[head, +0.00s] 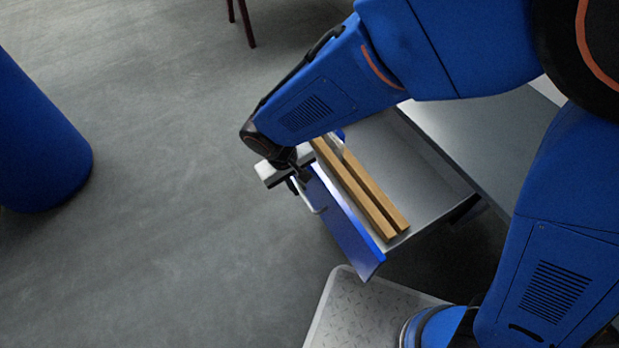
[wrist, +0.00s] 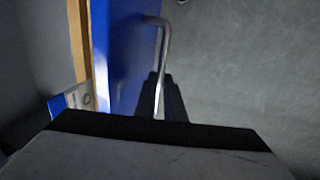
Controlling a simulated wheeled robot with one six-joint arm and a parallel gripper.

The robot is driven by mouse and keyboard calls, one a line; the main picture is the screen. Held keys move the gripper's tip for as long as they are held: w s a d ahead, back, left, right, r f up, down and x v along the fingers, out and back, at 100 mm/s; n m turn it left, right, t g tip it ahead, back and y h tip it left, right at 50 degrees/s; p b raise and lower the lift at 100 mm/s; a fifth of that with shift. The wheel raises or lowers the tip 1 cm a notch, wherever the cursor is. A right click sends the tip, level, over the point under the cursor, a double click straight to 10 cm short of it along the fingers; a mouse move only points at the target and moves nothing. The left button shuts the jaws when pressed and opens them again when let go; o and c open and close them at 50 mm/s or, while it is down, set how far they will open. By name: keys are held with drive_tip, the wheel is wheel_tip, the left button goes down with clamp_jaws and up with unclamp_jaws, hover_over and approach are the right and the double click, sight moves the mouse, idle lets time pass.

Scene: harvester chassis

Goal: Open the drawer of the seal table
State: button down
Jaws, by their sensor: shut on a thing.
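The seal table's drawer (head: 425,195) stands pulled out in the head view, with its inside showing as a grey metal tray. Its blue front panel (head: 350,235) faces the lower left; the panel also shows in the wrist view (wrist: 125,50). A bent silver bar handle (wrist: 165,40) is on the panel's outer face. My gripper (head: 299,184) is at this handle, and its dark fingers (wrist: 164,100) are shut on the bar in the wrist view. My arm hides the far end of the drawer.
Two wooden strips (head: 365,189) lie in the drawer behind the front panel. A small blue and white item (wrist: 73,104) is beside them. A blue cylinder (head: 35,140) stands at the left. Grey floor between it and the drawer is clear.

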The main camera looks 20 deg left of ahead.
drive_tip(key=shift+s+a, duration=0.45)
drive_tip(key=shift+s, duration=0.15)
